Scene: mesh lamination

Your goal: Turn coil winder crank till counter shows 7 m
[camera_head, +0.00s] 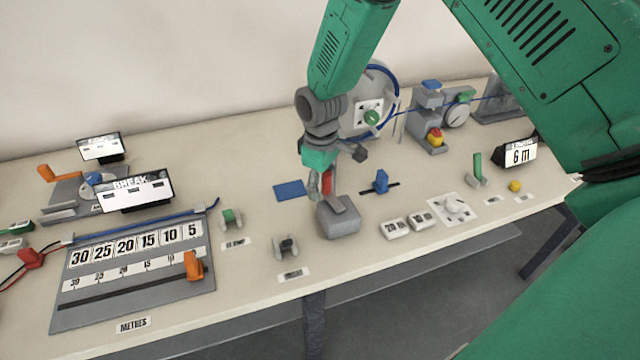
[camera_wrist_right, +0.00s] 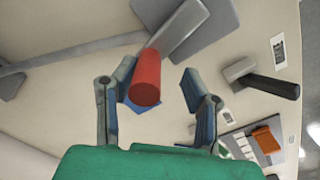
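The counter (camera_head: 520,152) at the right back reads 6 m. A red crank handle (camera_head: 327,184) stands on a grey arm above a grey block (camera_head: 341,222) near the table's front edge. Behind it is a round grey reel (camera_head: 357,92) with blue cable and a green knob. My right gripper (camera_head: 335,170) is over the crank handle. In the right wrist view the red handle (camera_wrist_right: 147,80) shows between the two fingers, which stand apart with a visible gap on the right side. It partly hides the handle in the head view. My left gripper is not in view.
A dial plate (camera_head: 453,208) lies further right. A metre scale board (camera_head: 130,270) and a BREAK display (camera_head: 135,190) are at the left. A small green-topped clamp (camera_head: 231,219) is nearer.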

